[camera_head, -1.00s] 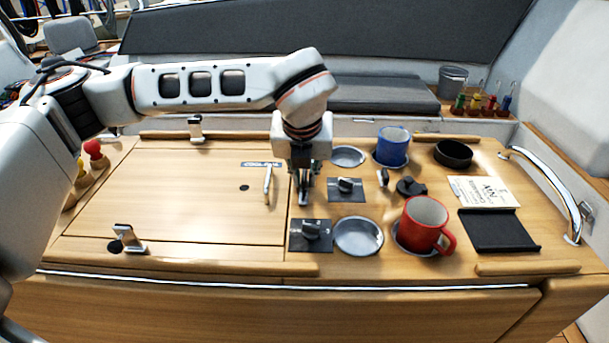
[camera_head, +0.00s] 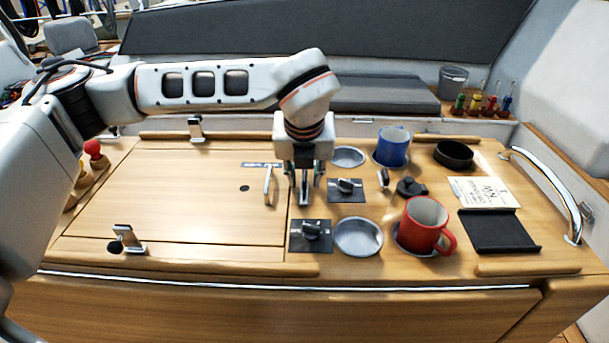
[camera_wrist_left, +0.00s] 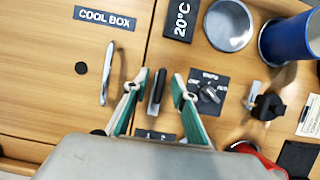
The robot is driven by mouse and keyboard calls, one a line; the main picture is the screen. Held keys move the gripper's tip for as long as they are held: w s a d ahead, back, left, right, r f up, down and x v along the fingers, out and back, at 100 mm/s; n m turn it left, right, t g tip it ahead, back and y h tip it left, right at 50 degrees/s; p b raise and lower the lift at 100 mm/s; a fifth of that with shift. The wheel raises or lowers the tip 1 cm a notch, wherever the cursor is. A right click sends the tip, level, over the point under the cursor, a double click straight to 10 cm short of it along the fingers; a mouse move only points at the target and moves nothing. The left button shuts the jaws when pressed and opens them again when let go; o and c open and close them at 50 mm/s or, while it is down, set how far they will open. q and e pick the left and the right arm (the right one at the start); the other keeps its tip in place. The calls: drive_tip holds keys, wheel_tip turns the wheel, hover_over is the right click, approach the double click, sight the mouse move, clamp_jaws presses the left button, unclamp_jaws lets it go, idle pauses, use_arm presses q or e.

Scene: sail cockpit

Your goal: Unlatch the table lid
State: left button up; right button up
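The wooden table lid (camera_head: 150,200) lies flat and closed at the left of the table, with a "COOL BOX" label and a slim metal handle (camera_head: 268,187). The handle also shows in the wrist view (camera_wrist_left: 108,74). My left gripper (camera_head: 304,198) points down just right of the lid's right seam. In the wrist view its fingers (camera_wrist_left: 156,90) are spread, one on each side of an upright dark lever (camera_wrist_left: 157,88) right of the seam. Gaps show beside the lever; I cannot tell its exact height against the fingertips. My right gripper is not in view.
Metal clips stand at the lid's back (camera_head: 196,130) and front (camera_head: 128,240) edges. Right of my gripper are knob panels (camera_head: 346,190), a red mug (camera_head: 424,225), a blue mug (camera_head: 392,146) and a black tray (camera_head: 497,231). A steel rail (camera_head: 553,190) borders the right side.

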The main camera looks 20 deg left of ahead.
sight(304, 201)
use_arm(q)
drive_tip(key=v, duration=1.2)
drive_tip(key=shift+d, duration=0.1)
drive_tip(key=shift+s, duration=0.1)
